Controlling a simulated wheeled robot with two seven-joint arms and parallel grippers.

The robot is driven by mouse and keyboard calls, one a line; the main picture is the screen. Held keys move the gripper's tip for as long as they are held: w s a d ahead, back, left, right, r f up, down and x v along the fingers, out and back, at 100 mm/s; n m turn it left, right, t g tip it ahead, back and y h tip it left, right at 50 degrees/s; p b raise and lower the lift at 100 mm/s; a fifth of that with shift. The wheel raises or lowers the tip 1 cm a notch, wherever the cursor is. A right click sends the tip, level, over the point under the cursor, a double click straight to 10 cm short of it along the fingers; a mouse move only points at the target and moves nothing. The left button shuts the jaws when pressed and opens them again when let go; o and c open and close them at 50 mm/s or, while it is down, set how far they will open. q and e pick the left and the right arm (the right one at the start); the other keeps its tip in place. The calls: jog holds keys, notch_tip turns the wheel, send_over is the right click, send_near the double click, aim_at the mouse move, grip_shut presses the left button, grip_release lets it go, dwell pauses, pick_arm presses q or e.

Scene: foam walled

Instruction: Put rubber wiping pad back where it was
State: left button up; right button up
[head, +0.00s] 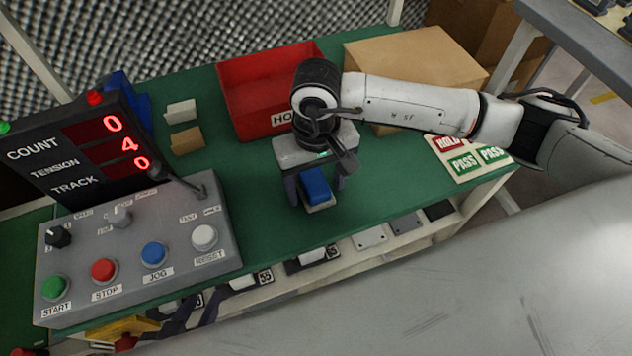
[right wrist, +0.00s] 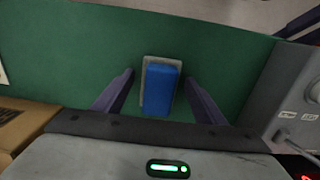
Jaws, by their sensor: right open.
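The wiping pad appears to be the blue block (head: 315,186) with a pale grey base, lying on the green bench top (head: 262,215). My right gripper (head: 318,196) is above it, pointing down and open. In the right wrist view the blue block (right wrist: 160,90) lies between the two spread dark fingers, with green showing on both sides, so neither finger appears to touch it. My left gripper (head: 195,312) seems to show only as dark fingers at the bottom left, below the bench edge; whether it holds anything is unclear.
A red bin (head: 245,100) and cardboard box (head: 415,58) stand behind the pad. A grey control panel (head: 140,250) with coloured buttons and a counter display (head: 95,150) are at left. HOLD/PASS labels (head: 465,160) lie at right. A shelf (head: 350,255) with small plates runs below the front edge.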

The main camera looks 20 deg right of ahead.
aim_at(316, 184)
jog(key=shift+r+p, duration=0.3)
jog(key=shift+r, duration=0.05)
notch_tip(316, 184, up, 12)
jog(key=shift+f, duration=0.15)
dwell(0.4)
